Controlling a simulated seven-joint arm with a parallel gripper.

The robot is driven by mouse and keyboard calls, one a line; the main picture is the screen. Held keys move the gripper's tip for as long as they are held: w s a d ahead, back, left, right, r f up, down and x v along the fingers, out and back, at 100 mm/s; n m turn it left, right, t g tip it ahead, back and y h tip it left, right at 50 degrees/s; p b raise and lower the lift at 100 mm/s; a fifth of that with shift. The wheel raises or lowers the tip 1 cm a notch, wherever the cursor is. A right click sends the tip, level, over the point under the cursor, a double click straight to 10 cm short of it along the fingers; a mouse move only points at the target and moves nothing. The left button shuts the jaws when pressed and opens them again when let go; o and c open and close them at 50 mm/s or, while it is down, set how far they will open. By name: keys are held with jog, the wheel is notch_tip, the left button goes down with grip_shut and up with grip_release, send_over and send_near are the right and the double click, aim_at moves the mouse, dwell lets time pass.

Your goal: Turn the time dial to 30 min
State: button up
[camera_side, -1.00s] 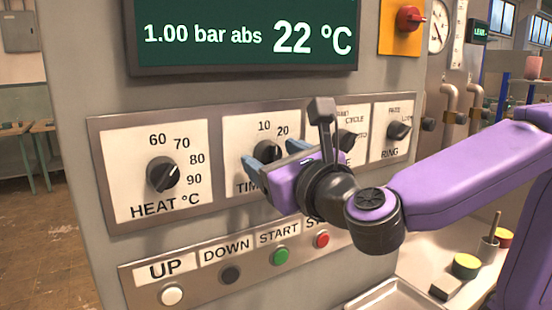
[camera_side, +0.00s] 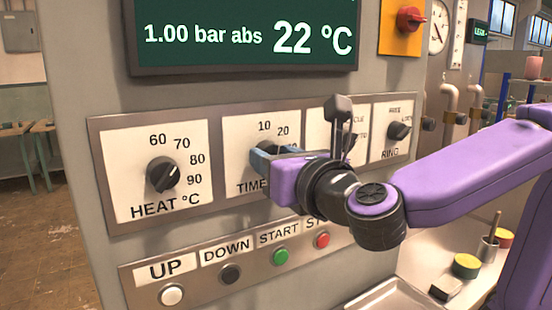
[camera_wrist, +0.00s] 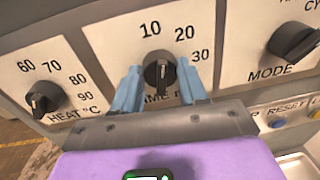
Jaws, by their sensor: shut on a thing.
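The time dial (camera_wrist: 160,72) is a black knob on a white plate marked 10, 20 and 30, with the 30 at its right. In the wrist view my gripper (camera_wrist: 159,80) has one blue finger on each side of the knob, closed on it. A pale line on the knob runs nearly upright in that view, but I cannot tell the exact setting. In the side view the gripper (camera_side: 269,152) covers most of the dial (camera_side: 267,145), and the 30 mark is largely hidden behind the fingers.
The heat dial (camera_side: 163,174) is to the left, and the mode dial (camera_wrist: 293,40) and ring dial (camera_side: 398,131) are to the right. Below are the black down button (camera_side: 230,274), green start button (camera_side: 281,257) and a red button (camera_side: 322,240). The display (camera_side: 245,38) reads 22 °C.

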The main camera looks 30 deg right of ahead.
jog(key=shift+d+m+g+y, duration=0.15)
jog(key=shift+m+y, duration=0.15)
jog(key=shift+m, duration=3.2)
jog(key=shift+a+m+g+y, duration=0.15)
jog(key=shift+m+y, duration=0.15)
jog(key=shift+m, duration=3.2)
jog(key=shift+d, duration=0.1)
jog(key=o, duration=1.1)
jog(key=shift+c, duration=0.2)
jog(key=s+r, duration=0.1)
jog(key=s, duration=1.6)
jog(key=shift+s+r, duration=0.2)
